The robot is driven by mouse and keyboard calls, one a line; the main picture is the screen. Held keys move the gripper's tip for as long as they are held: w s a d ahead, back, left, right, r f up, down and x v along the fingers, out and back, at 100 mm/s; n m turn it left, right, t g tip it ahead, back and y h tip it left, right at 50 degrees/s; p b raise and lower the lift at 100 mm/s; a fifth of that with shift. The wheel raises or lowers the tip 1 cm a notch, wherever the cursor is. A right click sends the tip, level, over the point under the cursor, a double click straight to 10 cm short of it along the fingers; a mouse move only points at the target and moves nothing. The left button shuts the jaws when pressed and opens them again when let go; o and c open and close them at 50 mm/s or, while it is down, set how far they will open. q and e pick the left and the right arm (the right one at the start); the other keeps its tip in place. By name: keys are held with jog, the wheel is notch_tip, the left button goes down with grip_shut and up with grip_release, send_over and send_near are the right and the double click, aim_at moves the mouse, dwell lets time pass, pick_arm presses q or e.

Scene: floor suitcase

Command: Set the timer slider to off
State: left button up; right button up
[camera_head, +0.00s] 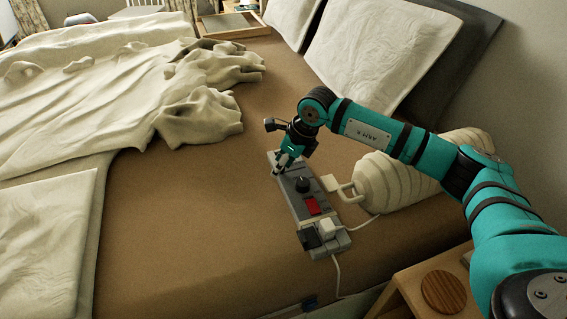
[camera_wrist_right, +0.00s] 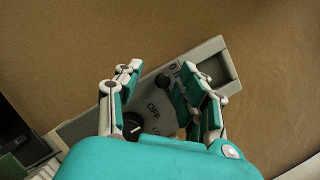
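A long grey control panel (camera_head: 294,204) lies on the brown bed; in the right wrist view its grey face (camera_wrist_right: 214,50) runs diagonally. A small black ball-shaped knob (camera_wrist_right: 162,80), apparently the timer slider's handle, shows between my right fingertips. Printed "OFF" lettering (camera_wrist_right: 153,109) is just below it in that view. My right gripper (camera_wrist_right: 160,68) is open over the panel, a finger on each side of the knob; I cannot tell whether either touches it. In the head view this gripper (camera_head: 279,170) is over the panel's far end. My left gripper is out of view.
The panel also carries a black dial (camera_head: 302,185), a red switch (camera_head: 312,205) and plugs (camera_head: 327,229) with cords. A ribbed cream lamp-like object (camera_head: 385,182) lies close on the right. Rumpled bedding (camera_head: 90,90) is at left; bare bed (camera_head: 190,230) lies between.

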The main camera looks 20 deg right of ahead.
jog(key=shift+d, duration=0.1)
jog(key=shift+d+r, duration=0.1)
jog(key=shift+r, duration=0.05)
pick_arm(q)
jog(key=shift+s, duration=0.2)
pick_arm(e)
jog(key=v, duration=1.1)
jog(key=shift+r, duration=0.3)
jog(key=shift+s+f, duration=0.1)
